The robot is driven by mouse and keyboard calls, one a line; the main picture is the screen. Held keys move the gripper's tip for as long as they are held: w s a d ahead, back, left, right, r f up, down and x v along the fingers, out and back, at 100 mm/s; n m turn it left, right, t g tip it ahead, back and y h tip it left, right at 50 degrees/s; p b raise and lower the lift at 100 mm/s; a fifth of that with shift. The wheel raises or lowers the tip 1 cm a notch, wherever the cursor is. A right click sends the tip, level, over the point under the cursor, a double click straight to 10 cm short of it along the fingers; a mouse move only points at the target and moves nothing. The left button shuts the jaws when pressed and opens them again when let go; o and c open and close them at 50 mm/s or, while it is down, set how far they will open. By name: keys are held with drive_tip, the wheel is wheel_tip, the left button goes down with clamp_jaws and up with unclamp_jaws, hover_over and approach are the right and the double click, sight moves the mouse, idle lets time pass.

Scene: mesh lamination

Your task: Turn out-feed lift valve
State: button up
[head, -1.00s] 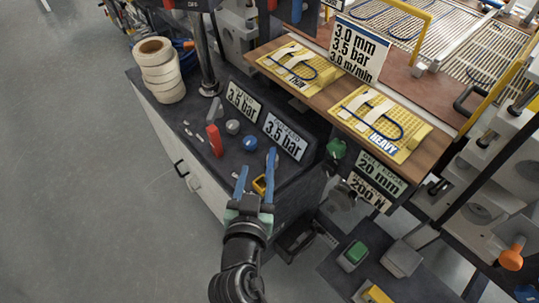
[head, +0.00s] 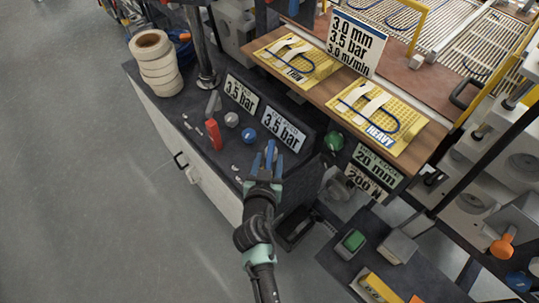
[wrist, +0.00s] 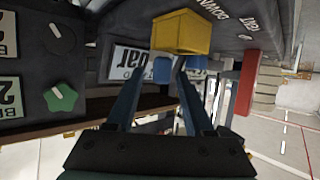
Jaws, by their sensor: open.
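A yellow block-shaped handle (wrist: 181,32) sits on the dark panel in the wrist view, beside white lettering that includes "DOWN". I take it for the out-feed lift valve, though the full label is not readable. My gripper (wrist: 179,72) is open, its two blue fingers pointing at the handle, with the tips at its near edge. I cannot tell whether they touch it. In the head view my gripper (head: 267,152) is over the front right of the dark cabinet top and hides the yellow handle.
On the cabinet top (head: 183,120) stand a red handle (head: 213,134), a grey knob (head: 231,119), a blue knob (head: 249,134) and pressure signs. A green knob (head: 334,141) is to the right. A wooden shelf (head: 318,88) overhangs behind. Open floor lies left.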

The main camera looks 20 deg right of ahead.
drive_tip(key=shift+x, duration=0.9)
clamp_jaws()
idle(0.9)
